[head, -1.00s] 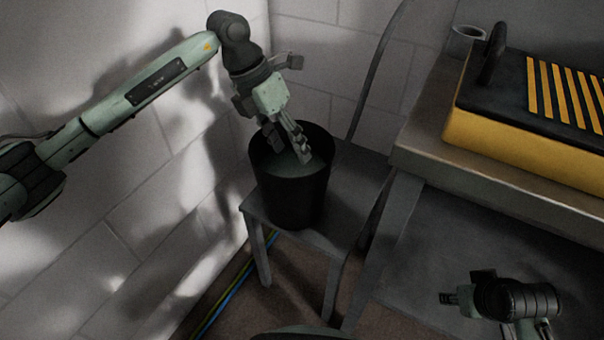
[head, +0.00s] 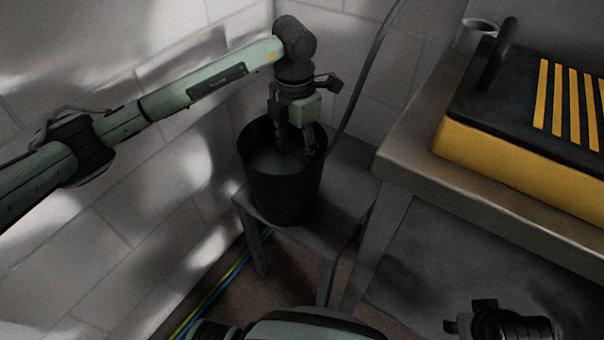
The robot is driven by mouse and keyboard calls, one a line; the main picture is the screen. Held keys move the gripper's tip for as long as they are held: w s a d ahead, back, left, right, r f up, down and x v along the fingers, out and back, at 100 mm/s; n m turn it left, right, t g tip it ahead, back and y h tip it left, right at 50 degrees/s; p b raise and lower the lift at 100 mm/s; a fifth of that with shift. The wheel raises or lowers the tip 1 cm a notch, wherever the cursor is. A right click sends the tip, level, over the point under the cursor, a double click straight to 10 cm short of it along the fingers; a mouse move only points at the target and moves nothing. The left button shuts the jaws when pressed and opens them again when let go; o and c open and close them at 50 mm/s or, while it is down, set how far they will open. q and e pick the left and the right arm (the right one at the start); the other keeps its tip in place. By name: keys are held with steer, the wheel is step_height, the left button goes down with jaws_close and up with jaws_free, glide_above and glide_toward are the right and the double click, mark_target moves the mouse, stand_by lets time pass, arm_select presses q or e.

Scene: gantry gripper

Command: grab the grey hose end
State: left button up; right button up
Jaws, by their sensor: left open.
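A thin grey hose (head: 367,82) hangs from the top of the head view and runs down to the right rim of a black bucket (head: 285,196). I cannot make out its end, which may be hidden by the bucket or my gripper. My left gripper (head: 295,148) is open and points down into the bucket mouth. One finger is dark and the other pale, with a gap between them. The hose is to its right, and I see no contact. My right gripper (head: 463,320) is at the bottom right, partly cut off, far from the hose.
The bucket stands on a grey stool (head: 335,215) near the white block wall (head: 150,225). To the right is a table (head: 425,175) with a yellow and black striped case (head: 470,150) and a pale cup (head: 477,33). Blue and yellow cables (head: 215,290) lie along the floor.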

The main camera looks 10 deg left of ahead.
arm_select(q)
steer(key=f, duration=0.7)
steer(key=shift+w+a+f, duration=0.1)
steer(key=shift+w+a, duration=0.05)
steer(key=shift+a, duration=0.05)
jaws_close()
